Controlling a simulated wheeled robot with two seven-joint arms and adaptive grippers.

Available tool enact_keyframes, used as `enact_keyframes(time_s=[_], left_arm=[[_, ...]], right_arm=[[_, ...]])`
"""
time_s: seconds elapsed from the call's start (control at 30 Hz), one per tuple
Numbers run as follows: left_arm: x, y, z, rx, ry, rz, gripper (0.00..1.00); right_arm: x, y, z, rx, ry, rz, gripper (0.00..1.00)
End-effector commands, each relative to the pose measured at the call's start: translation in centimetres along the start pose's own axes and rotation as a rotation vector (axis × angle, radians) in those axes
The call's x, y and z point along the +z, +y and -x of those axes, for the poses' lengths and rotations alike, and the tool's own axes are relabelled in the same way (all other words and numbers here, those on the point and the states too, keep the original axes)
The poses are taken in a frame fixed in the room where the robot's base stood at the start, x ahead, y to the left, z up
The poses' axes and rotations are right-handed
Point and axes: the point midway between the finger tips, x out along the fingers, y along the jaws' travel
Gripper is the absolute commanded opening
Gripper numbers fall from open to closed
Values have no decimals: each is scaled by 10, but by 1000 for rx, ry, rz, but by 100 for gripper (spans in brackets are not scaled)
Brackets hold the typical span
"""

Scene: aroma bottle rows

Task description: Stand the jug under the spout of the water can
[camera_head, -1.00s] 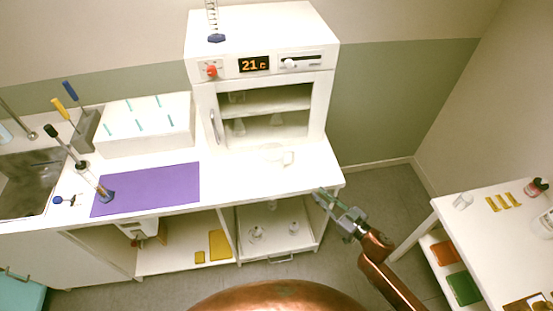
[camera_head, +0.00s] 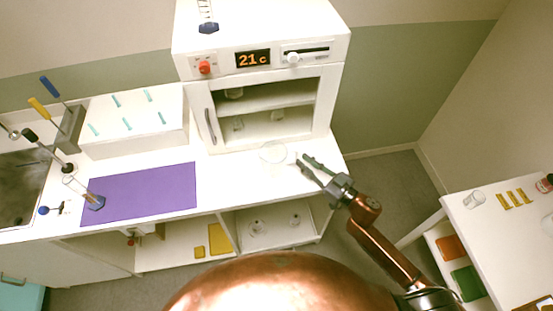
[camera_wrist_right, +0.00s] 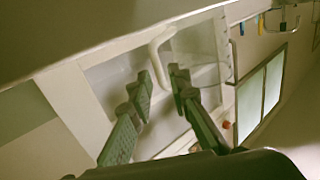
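A clear jug (camera_head: 273,153) stands on the white counter (camera_head: 240,184) in front of the oven. In the right wrist view, its pale curved handle (camera_wrist_right: 157,55) lies just ahead of the fingertips. My right gripper (camera_head: 307,163) is open to the right of the jug, with its fingers pointing at it. In the wrist view the two fingers (camera_wrist_right: 158,88) are apart, with the handle's end near the gap; I cannot tell whether they touch it. The water can and its spout cannot be made out. My left gripper is not in view.
A white oven (camera_head: 262,70) reading 21 c stands behind the jug. A side table (camera_head: 490,235) stands at the right. The counter between mat and jug is clear.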

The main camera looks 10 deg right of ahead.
Motion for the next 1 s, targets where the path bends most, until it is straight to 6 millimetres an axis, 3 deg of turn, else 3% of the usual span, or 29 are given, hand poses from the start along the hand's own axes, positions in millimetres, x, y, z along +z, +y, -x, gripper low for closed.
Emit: enact_keyframes(time_s=[0.13,0.37,0.6,0.87,1.0], left_arm=[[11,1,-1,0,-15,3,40],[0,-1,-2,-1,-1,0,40],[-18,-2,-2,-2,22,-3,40],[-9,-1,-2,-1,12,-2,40],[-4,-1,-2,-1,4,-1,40]], right_arm=[[-1,0,-22,-1,2,0,17],[0,0,-47,-2,-1,-1,17],[0,0,-50,-4,-1,-1,17],[0,0,-50,-4,0,-1,0],[0,0,-49,-4,0,-1,0]])
